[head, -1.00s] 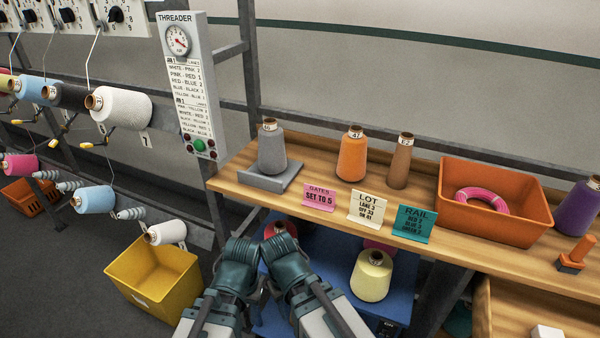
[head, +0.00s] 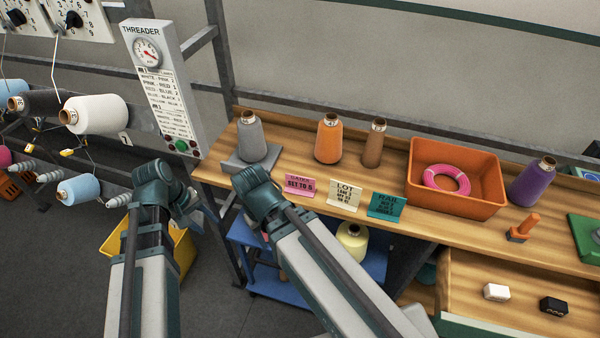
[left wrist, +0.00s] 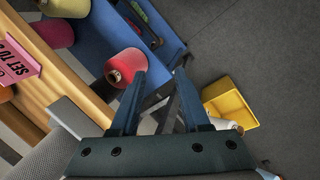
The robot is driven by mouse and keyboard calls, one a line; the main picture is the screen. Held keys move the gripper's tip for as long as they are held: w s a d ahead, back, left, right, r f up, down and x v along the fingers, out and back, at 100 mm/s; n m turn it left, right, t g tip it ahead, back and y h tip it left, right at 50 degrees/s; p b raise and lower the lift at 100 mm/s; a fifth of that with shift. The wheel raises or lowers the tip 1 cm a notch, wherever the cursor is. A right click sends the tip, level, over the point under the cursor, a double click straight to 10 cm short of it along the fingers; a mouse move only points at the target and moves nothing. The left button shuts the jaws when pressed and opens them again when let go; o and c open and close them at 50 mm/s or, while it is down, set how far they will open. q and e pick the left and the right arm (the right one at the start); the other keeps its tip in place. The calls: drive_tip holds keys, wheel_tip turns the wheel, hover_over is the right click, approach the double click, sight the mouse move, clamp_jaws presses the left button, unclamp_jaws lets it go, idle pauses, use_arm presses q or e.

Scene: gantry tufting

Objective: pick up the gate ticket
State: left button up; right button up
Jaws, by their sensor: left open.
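The gate ticket (head: 300,185) is a pink card reading "SET TO 5", standing at the front edge of the wooden shelf (head: 390,218). It also shows at the left edge of the left wrist view (left wrist: 17,62). My left gripper (left wrist: 160,75) is open with nothing between its fingers, off the front of the shelf's left end and apart from the ticket. In the head view my left gripper (head: 188,205) is mostly hidden by its own wrist. My right arm reaches up close beside the ticket; its fingers are hidden.
A grey cone (head: 251,138) on a grey stand is left of the ticket. The lot card (head: 344,195) and teal rail card (head: 386,205) stand to its right. An orange bin (head: 455,205) is farther right. A blue cart (head: 290,287) and yellow bin (head: 184,250) are below.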

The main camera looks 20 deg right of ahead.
use_arm(q)
drive_tip(key=w+d+r+n+h, duration=0.4)
drive_tip(key=w+d+n+h, duration=0.1)
drive_tip(key=d, duration=0.3)
drive_tip(key=n+g+h, duration=0.2)
drive_tip(key=n+h, duration=0.3)
approach(299, 177)
drive_tip(key=shift+d+y+b, duration=0.3)
drive_tip(key=shift+d+b, duration=1.3)
drive_tip(key=shift+b, duration=0.45)
drive_tip(key=shift+f, duration=0.1)
drive_tip(key=shift+s+d+f+b, duration=0.15)
drive_tip(key=shift+d+f+b, duration=0.1)
drive_tip(key=shift+b, duration=0.15)
drive_tip(key=b+x, duration=0.2)
drive_tip(key=x, duration=0.1)
drive_tip(key=shift+s+d+f, duration=0.1)
drive_tip(key=shift+f, duration=0.25)
drive_tip(key=shift+d+f, duration=0.1)
drive_tip(key=shift+d, duration=0.3)
